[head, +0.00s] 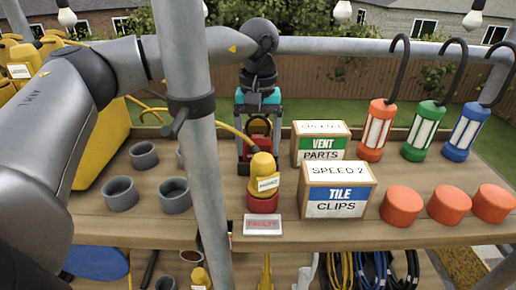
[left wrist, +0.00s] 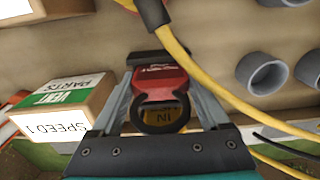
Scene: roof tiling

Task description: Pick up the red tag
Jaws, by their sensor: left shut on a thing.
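The red tag (left wrist: 158,80) is between the fingers of my left gripper (left wrist: 160,62) in the left wrist view. In the head view, my left gripper (head: 258,145) hangs over the back of the shelf, pointing down and shut on the red tag (head: 260,127). The yellow connector (head: 263,165) in front partly hides it. Whether the tag touches the shelf is unclear. My right gripper is in neither view.
A yellow cable joins the connector, whose red base stands behind a "FAULTY" card (head: 262,225). Vent parts (head: 322,142) and tile clips (head: 340,190) boxes stand right. Grey rings (head: 121,193) lie left. A vertical pole (head: 198,150) crosses in front. Orange caps (head: 448,204) and hooked lamps stand right.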

